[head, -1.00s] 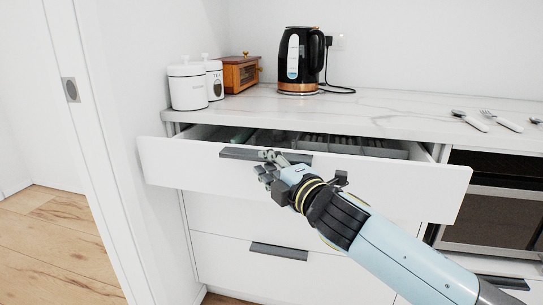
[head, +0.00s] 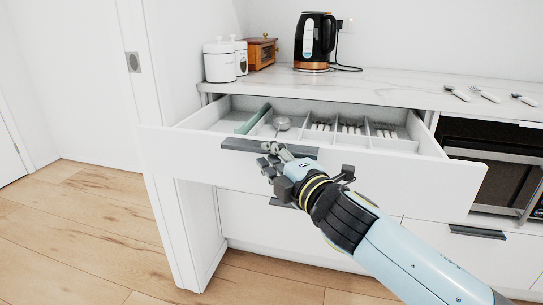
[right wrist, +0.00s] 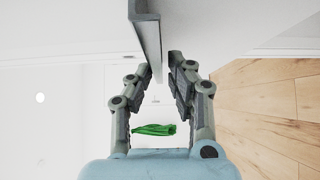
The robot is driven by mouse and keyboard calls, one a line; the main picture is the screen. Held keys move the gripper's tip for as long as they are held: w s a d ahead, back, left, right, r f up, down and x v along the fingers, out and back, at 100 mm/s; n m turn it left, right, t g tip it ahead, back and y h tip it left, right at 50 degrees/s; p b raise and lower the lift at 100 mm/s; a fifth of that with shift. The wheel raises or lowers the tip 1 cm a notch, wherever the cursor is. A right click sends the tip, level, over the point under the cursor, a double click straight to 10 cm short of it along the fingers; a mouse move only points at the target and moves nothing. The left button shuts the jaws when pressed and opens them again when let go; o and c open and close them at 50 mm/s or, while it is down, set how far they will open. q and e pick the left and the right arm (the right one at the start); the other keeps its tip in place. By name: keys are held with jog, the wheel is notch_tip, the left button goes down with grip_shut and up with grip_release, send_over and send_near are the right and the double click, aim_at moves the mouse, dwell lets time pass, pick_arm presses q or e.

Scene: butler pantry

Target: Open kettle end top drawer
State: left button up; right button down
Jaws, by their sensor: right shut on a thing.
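The top drawer (head: 400,172) below the kettle (head: 315,38) stands pulled well out, its inside in plain view. Its dark bar handle (head: 240,146) runs along the upper front. My right gripper (head: 272,160) is shut on this handle near its middle, with the arm reaching in from the lower right. In the right wrist view, my right fingers (right wrist: 161,68) lie around the handle bar (right wrist: 148,42). My left gripper is not in view.
The drawer holds a divider tray with cutlery (head: 352,126) and a green item (head: 253,118). White canisters (head: 219,64) and a wooden box (head: 262,52) stand on the counter. A door frame (head: 150,130) is close left of the drawer. Wood floor (head: 90,220) is clear.

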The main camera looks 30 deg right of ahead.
jog(key=shift+s+a+f, duration=0.1)
jog(key=shift+a, duration=0.05)
jog(key=c, duration=1.2)
grip_release()
jog(key=shift+c, duration=0.2)
jog(key=shift+s, duration=0.1)
jog(key=s, duration=1.1)
jog(key=shift+s+a, duration=0.4)
jog(key=shift+a, duration=0.05)
